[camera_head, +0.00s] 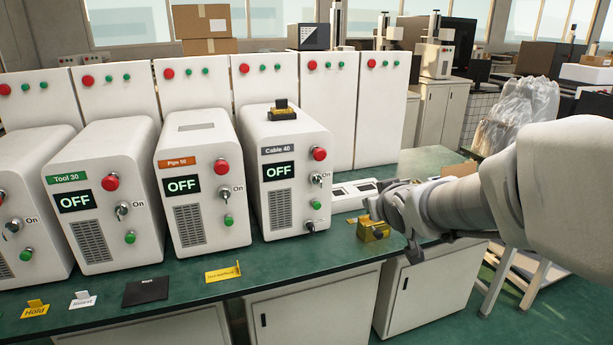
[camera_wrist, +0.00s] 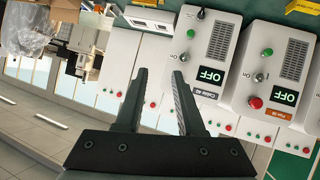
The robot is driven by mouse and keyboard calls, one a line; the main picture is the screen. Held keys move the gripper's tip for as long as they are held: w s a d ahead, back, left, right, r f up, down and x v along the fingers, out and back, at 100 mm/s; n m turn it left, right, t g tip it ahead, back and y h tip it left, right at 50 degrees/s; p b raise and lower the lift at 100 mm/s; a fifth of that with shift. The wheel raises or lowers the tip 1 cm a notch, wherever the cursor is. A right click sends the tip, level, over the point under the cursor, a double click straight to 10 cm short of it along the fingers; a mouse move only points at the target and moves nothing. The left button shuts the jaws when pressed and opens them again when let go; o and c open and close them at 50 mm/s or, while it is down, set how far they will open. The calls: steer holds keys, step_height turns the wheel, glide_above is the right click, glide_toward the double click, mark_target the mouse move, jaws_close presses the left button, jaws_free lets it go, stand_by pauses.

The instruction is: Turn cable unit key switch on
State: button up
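The cable unit (camera_head: 290,222) is a white box labelled "Cable 40", with a display reading OFF, in the middle of the camera_head view. Its key switch (camera_head: 317,179) sits right of the display, below a red button (camera_head: 319,154) and above a green button (camera_head: 316,204). My gripper (camera_head: 388,222) is to the right of the unit, apart from it. In the camera_wrist view the unit appears upside down, and its key switch (camera_wrist: 183,57) shows just right of the right finger. My gripper (camera_wrist: 159,74) is open, with nothing between its fingers.
The "Pipe 50" unit (camera_head: 194,218) and "Tool 30" unit (camera_head: 80,230) stand to the left, also reading OFF. A yellow block (camera_head: 373,231) and white trays (camera_head: 350,195) lie on the green table near my gripper. Signs (camera_head: 223,273) line the front edge.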

steer(key=w+a+f+t+y+b, duration=0.2)
steer(key=w+f+y+b, duration=0.1)
steer(key=w+f, duration=0.2)
steer(key=w+a+f+n+t+y+b, duration=0.1)
steer(key=w+f+t+y+b, duration=0.1)
steer(key=w+f+b, duration=0.1)
step_height(320, 180, down, 3)
steer(key=shift+w+a+r+t+y, duration=0.2)
steer(key=shift+w+a+t+y, duration=0.15)
steer(key=shift+w, duration=0.55)
steer(key=shift+w, duration=0.1)
